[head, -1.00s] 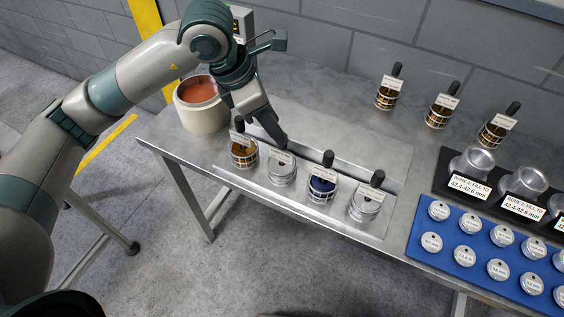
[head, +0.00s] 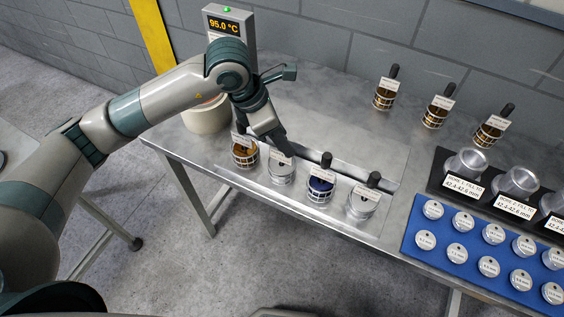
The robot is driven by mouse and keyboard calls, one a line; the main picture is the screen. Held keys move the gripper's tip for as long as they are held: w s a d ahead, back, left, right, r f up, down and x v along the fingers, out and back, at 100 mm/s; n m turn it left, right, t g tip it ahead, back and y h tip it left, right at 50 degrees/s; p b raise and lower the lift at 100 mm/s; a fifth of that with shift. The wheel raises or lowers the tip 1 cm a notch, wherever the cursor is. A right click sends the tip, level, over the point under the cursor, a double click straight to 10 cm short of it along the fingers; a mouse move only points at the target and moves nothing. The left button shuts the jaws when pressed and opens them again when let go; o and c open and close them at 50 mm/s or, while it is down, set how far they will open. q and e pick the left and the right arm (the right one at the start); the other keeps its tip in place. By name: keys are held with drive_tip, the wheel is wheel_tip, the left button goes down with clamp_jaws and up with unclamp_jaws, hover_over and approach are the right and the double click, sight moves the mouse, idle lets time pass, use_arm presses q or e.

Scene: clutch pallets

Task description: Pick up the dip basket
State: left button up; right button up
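Several wire dip baskets with upright black handles and white tags stand on the metal table. The front row holds a gold-filled basket (head: 245,157), a silver basket (head: 281,172), a blue-filled basket (head: 320,190) and another silver basket (head: 361,207) at the right. Three amber-filled baskets stand at the back: left (head: 384,99), middle (head: 435,116) and right (head: 487,135). My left gripper (head: 284,149) points down at the first silver basket, over its tag and handle area. That handle is hidden, so I cannot tell whether the fingers grip it. My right gripper is out of view.
A cream pot (head: 206,118) stands behind my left arm, below a display (head: 227,24) reading 95.0 °C. A black rack (head: 452,185) with clear cups and a blue mat (head: 462,223) with several round tins lie at the right. The table's middle is mostly clear.

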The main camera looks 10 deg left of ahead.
use_arm(q)
drive_tip(key=shift+f, duration=0.15)
drive_tip(key=shift+c, duration=0.2)
clamp_jaws()
idle(1.3)
drive_tip(key=shift+w+r, duration=0.15)
drive_tip(key=shift+r, duration=0.05)
